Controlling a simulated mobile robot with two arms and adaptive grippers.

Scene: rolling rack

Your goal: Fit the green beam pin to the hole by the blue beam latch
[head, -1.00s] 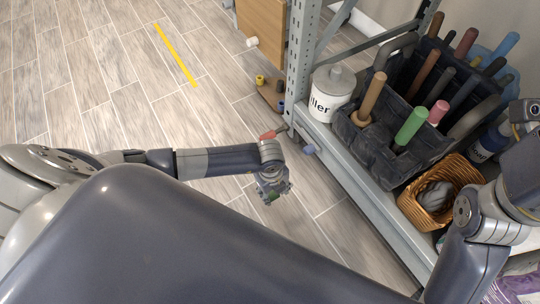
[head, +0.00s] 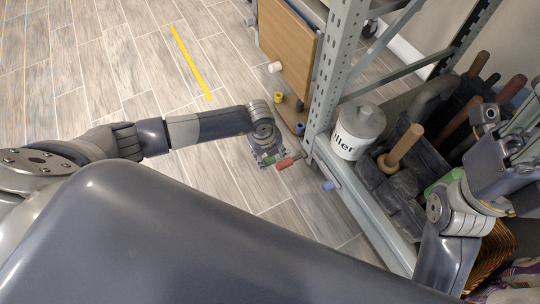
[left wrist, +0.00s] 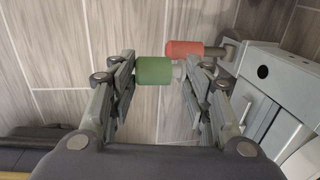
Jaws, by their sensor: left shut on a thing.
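My left gripper (head: 267,158) is shut on the green beam pin (left wrist: 153,71), a short green cylinder with a pale stem pointing right in the left wrist view. The pin also shows in the head view (head: 268,161), close beside the red pin (head: 285,163). The blue beam latch (head: 328,185) sticks out from the rack's lower beam, right of the gripper and apart from it. In the left wrist view a dark round hole (left wrist: 263,71) shows on a grey rack part; I cannot tell whether it is the latch's hole. My right gripper (head: 500,155) is over the rack; its fingers are unclear.
The grey rack upright (head: 335,75) rises right of my left gripper. On the shelf are a white filler tub (head: 357,135) and a dark caddy (head: 398,205) of handled tools. A wooden panel (head: 287,40) stands behind. Floor to the left is clear.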

